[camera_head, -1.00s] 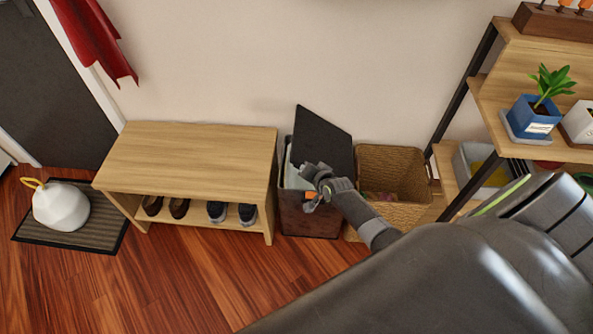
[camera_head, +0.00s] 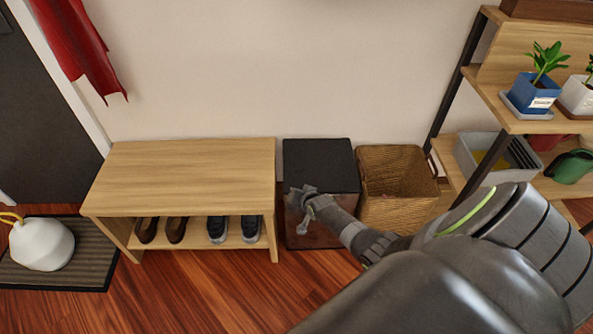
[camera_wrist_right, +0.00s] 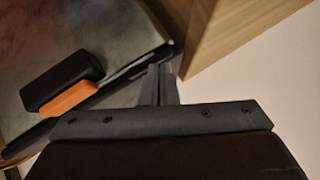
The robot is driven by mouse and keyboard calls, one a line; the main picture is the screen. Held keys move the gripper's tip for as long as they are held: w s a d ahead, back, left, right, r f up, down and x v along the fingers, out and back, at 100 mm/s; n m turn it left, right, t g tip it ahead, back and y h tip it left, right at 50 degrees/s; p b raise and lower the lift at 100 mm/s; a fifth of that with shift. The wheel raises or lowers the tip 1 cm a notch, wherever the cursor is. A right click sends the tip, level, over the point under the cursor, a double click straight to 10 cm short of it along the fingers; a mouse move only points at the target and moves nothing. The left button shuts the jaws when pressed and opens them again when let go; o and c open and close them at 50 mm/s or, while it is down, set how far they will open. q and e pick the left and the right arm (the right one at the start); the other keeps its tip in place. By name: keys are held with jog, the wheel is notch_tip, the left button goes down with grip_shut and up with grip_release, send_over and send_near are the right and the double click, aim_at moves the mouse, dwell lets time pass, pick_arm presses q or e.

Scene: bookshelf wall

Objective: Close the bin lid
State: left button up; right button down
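The bin (camera_head: 325,229) stands between the wooden bench and a wicker basket. Its black lid (camera_head: 322,160) lies flat over its top, with no gap that I can see. My right gripper (camera_head: 293,194) is at the front left edge of the lid, and I cannot tell whether it touches. In the right wrist view its two fingers (camera_wrist_right: 161,84) lie side by side with nothing visible between them. A dark glossy surface (camera_wrist_right: 100,30), perhaps the bin, fills the upper left of that view. My left gripper is not in view.
The wooden bench (camera_head: 195,155) with several shoes below is close on the left. The wicker basket (camera_head: 400,212) is on the right, beside a shelf (camera_head: 500,95) with plants. A white bag (camera_head: 42,245) sits on the doormat (camera_head: 95,270). The floor in front is clear.

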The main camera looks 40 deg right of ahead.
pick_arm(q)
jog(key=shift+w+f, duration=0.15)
pick_arm(e)
jog(key=shift+w+a+f, duration=0.1)
jog(key=shift+a+f, duration=0.05)
jog(key=shift+f, duration=0.05)
dwell(0.3)
